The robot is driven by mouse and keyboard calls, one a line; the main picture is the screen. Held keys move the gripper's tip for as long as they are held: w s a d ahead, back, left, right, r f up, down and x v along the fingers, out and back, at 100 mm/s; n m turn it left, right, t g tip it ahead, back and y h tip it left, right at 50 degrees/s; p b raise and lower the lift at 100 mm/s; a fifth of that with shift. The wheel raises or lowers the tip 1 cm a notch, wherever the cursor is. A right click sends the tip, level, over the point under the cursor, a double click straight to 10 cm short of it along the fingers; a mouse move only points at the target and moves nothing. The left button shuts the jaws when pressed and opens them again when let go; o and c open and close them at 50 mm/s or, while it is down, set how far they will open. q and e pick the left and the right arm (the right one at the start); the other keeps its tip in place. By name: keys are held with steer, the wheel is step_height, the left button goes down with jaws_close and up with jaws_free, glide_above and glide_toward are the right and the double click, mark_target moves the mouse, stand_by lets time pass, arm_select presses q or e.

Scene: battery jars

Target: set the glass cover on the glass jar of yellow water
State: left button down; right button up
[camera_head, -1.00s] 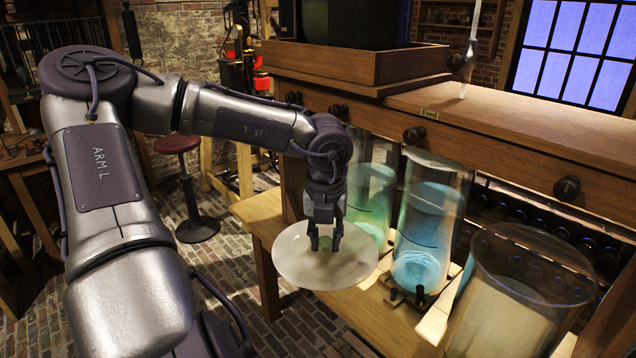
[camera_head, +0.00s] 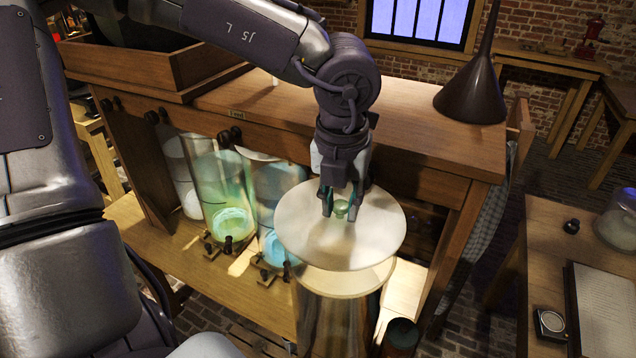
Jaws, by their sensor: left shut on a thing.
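The glass cover (camera_head: 310,240), a pale round disc with a small green-tinted knob, is level over the front jar. My left gripper (camera_head: 341,205) is shut on its knob from above. The jar of yellow water (camera_head: 335,325) stands below the cover, with a pale yellowish surface showing under the cover's front edge. My right gripper is not in view.
A green-water jar (camera_head: 217,185) and a blue-water jar (camera_head: 277,190) stand left on the wooden bench. A dark funnel (camera_head: 472,92) sits on the upper shelf. A side table (camera_head: 545,245) at right holds an open book (camera_head: 605,305). A dark cylinder (camera_head: 402,335) stands right of the front jar.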

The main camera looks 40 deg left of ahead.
mark_target(342, 221)
arm_select(q)
steer(key=shift+d, duration=0.3)
steer(key=shift+s+f+b, duration=0.15)
steer(key=shift+f+b, duration=0.2)
steer(key=shift+f, duration=0.35)
steer(key=shift+f+b, duration=0.85)
steer(key=shift+f, duration=1.25)
steer(key=shift+b, duration=0.65)
steer(key=shift+b, duration=0.65)
steer(key=shift+f+b, duration=0.4)
steer(key=shift+b, duration=0.15)
